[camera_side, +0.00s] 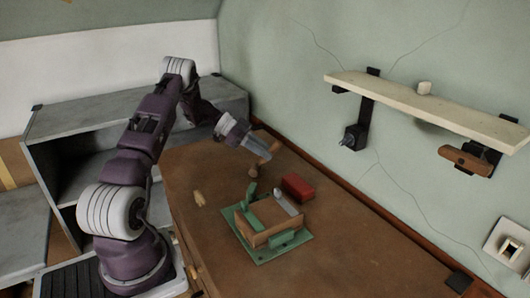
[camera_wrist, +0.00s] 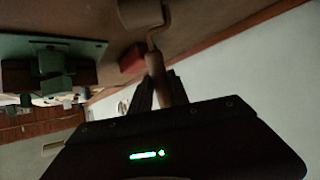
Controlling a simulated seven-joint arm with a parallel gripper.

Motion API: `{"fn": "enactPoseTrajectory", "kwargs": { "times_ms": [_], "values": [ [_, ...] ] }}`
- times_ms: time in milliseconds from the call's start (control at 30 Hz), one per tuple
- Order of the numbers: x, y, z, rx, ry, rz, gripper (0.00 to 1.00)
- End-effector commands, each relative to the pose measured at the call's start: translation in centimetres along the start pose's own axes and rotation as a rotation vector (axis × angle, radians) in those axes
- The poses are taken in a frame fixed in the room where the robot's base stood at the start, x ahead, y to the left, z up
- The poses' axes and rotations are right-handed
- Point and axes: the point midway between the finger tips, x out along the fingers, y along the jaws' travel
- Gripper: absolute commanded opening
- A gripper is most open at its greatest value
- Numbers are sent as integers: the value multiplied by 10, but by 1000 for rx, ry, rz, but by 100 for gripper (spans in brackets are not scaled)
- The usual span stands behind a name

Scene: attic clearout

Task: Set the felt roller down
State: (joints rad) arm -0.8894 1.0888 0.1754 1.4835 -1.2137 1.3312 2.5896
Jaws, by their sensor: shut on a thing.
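My gripper (camera_side: 265,153) is shut on the brown handle of the felt roller (camera_side: 254,171), over the far part of the brown workbench (camera_side: 200,235). In the wrist view the roller's handle (camera_wrist: 154,66) stands out from between the dark fingers of my gripper (camera_wrist: 159,88). A thin bent wire joins the handle to the roller head, which is partly cut off at the top edge. In the side view the head hangs low, near the bench top; I cannot tell whether it touches.
A green base (camera_side: 265,253) with a wooden and green fixture sits mid-bench, with a red block (camera_side: 297,187) behind it. A small pale piece (camera_side: 199,198) lies left. A wall shelf (camera_side: 430,107) hangs right. The bench's near right is clear.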

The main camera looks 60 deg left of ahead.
Motion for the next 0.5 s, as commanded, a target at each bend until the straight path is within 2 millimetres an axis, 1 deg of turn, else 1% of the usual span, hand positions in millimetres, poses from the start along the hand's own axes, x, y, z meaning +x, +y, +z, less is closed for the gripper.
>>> {"fn": "enactPoseTrajectory", "kwargs": {
  "times_ms": [200,233,300,333,500],
  "values": [
    [1,0,2,0,1,0,0],
    [2,0,2,0,0,0,25],
    [1,0,2,0,0,1,39],
    [1,0,2,0,0,1,43],
    [1,0,2,0,0,1,43]
  ]
}}
